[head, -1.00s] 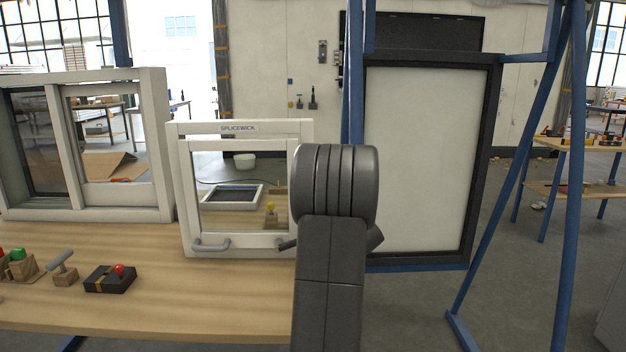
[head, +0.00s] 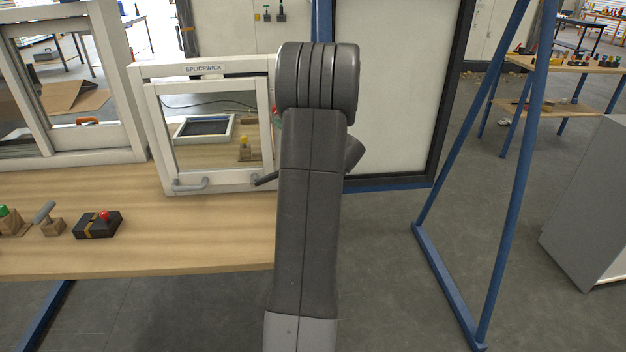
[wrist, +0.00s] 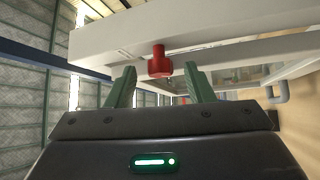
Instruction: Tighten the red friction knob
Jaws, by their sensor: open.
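The red friction knob (wrist: 160,62) shows in the wrist view, on the edge of a white window frame (wrist: 200,32). It has a narrow stem and a wider round end. My gripper (wrist: 159,69) is open, with one green finger on each side of the knob and visible gaps to both. The picture does not settle whether the knob is fully between the fingers in depth. In the head view, my arm covers the gripper and most of the small window's right side. That window (head: 150,120) carries a SPLICEWICK label and stands upright on the bench.
The wooden bench (head: 150,250) also holds a larger white window (head: 100,150) at left. A black block with a red knob (head: 98,224) and a grey-handled block (head: 50,220) sit in front. A blue stand (head: 515,180) holds a dark-framed panel (head: 385,90) at right.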

